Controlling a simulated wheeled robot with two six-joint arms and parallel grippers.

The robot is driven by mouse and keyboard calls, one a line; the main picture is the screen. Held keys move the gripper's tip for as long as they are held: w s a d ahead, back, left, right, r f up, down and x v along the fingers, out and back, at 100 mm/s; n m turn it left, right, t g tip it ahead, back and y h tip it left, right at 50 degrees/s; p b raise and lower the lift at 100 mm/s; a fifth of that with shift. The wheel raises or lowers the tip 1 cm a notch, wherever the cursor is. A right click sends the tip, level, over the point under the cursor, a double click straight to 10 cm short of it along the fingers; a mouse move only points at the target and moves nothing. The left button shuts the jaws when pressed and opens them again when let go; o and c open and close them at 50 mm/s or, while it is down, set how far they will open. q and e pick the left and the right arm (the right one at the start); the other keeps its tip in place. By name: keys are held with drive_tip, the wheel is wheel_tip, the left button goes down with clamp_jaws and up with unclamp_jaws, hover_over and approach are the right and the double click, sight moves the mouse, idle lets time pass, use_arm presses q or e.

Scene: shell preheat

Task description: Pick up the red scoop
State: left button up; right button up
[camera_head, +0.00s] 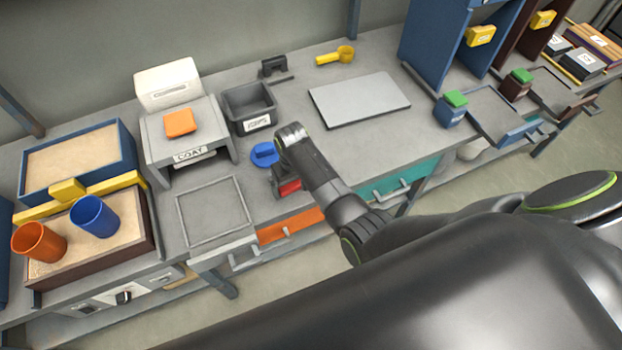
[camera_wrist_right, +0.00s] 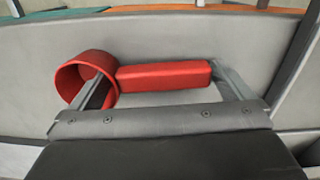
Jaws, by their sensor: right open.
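The red scoop (camera_wrist_right: 165,75) lies on a grey surface in the right wrist view, with its round cup (camera_wrist_right: 88,78) at left and its straight handle extending right. My right gripper (camera_wrist_right: 160,90) is open, one finger by the cup and the other near the handle's far end. I cannot tell whether the fingers touch it. In the head view, part of the red scoop (camera_head: 290,187) shows at the bench's front edge beneath my right gripper (camera_head: 280,178), and the wrist hides the rest. My left gripper is not in view.
A blue round object (camera_head: 264,153) sits right beside the right gripper. A dark bin (camera_head: 248,106), a grey stand with an orange block (camera_head: 180,122) and a yellow scoop (camera_head: 337,56) stand farther back. A flat grey plate (camera_head: 358,98) lies to the right.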

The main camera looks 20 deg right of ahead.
sight(295, 183)
drive_tip(key=shift+f, duration=0.2)
drive_tip(key=c, duration=0.7)
drive_tip(key=shift+r, duration=0.1)
wheel_tip(295, 183, up, 10)
